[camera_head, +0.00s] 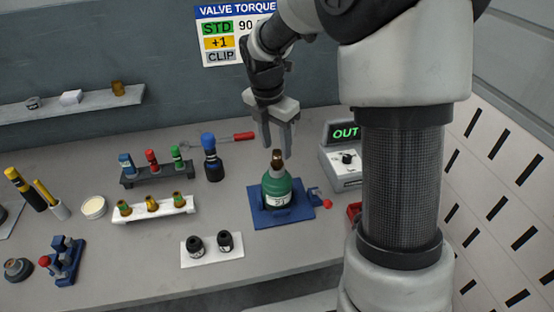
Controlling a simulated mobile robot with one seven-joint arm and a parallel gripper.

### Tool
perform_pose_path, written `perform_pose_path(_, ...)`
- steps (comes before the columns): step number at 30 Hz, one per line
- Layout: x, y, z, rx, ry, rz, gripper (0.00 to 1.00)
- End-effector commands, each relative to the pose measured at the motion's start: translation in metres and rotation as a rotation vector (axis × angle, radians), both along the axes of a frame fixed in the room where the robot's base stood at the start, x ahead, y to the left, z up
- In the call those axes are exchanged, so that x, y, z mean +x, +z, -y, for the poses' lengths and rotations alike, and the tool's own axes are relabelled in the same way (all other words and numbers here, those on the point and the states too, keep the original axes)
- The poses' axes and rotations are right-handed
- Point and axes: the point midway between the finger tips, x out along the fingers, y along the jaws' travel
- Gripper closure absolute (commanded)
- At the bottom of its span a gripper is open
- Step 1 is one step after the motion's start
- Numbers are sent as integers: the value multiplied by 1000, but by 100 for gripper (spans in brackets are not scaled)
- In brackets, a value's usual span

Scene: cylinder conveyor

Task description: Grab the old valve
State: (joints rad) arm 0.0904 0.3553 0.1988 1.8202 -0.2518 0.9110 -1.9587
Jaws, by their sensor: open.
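The old valve (277,156) looks like a small brass-brown piece on top of a green cylinder (277,187) with a grey shoulder. The cylinder stands upright on a blue base (259,213) on the bench. My gripper (276,146) points down just above and around the valve's height in the picture, with its two fingers apart. I cannot tell from this one view whether the valve lies between the fingers or in front of them. Nothing is held.
A white rack (154,208) with several brass valves stands to the left. Behind it is a dark rack (157,174) of coloured items and a blue-topped bottle (212,160). A grey box with an "OUT" display (345,133) stands right. Two black parts sit on a white plate (213,251).

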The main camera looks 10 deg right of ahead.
Motion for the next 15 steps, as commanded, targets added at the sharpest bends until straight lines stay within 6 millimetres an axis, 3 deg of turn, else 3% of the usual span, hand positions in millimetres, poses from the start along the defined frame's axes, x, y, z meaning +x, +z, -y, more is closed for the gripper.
perform_pose_path(6, 2, -30, 2, 1, -1, -2, 57)
perform_pose_path(15, 3, -34, 3, 1, -1, 1, 59)
